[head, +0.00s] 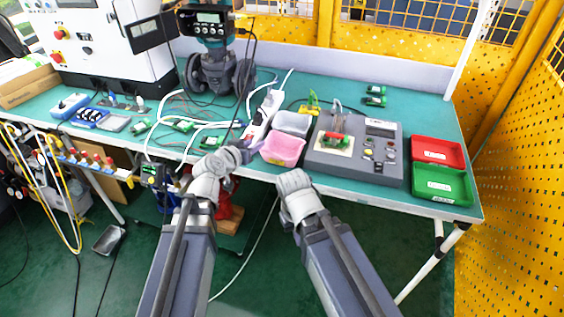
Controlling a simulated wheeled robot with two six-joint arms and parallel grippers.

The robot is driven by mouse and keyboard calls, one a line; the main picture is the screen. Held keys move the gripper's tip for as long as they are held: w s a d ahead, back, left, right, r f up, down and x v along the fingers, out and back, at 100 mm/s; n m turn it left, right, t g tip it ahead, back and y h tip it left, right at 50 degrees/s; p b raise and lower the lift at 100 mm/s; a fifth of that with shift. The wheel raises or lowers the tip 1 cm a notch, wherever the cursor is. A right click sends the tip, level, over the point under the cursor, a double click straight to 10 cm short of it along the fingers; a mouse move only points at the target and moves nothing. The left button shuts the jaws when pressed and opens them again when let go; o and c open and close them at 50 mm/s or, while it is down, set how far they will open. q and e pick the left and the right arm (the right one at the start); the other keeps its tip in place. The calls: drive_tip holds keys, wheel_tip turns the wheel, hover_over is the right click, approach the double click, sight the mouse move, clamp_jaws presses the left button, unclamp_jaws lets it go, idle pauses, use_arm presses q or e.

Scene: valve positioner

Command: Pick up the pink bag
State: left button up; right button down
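The pink bag (282,149) looks like a small open-topped pink box. It sits near the front edge of the teal table, just in front of a pale grey-white box. My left gripper (250,152) is at the table's front edge, just left of the pink bag. Its fingertips are small and partly hidden, so I cannot tell whether they are open or touch the bag. My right arm's wrist (295,183) is in front of the table edge, below and right of the bag. The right gripper's fingers do not show.
A grey control box (353,149) stands right of the bag. A red tray (438,152) and a green tray (441,184) are at the right end. A white power strip (264,114) and loose cables lie behind and left. The table's back right is mostly clear.

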sight(282, 151)
use_arm(q)
drive_tip(key=shift+w+a, duration=0.1)
drive_tip(key=shift+w, duration=0.05)
drive_tip(key=shift+b+x, duration=0.55)
drive_tip(key=shift+x, duration=0.8)
drive_tip(key=shift+f, duration=0.2)
drive_tip(key=b+x, duration=0.1)
drive_tip(key=x, duration=0.1)
drive_tip(key=b+x, duration=0.1)
drive_tip(key=x, duration=0.2)
drive_tip(key=shift+s+d+f+b, duration=0.2)
drive_tip(key=shift+d+b, duration=0.05)
drive_tip(key=shift+b, duration=0.1)
drive_tip(key=shift+s, duration=0.1)
clamp_jaws()
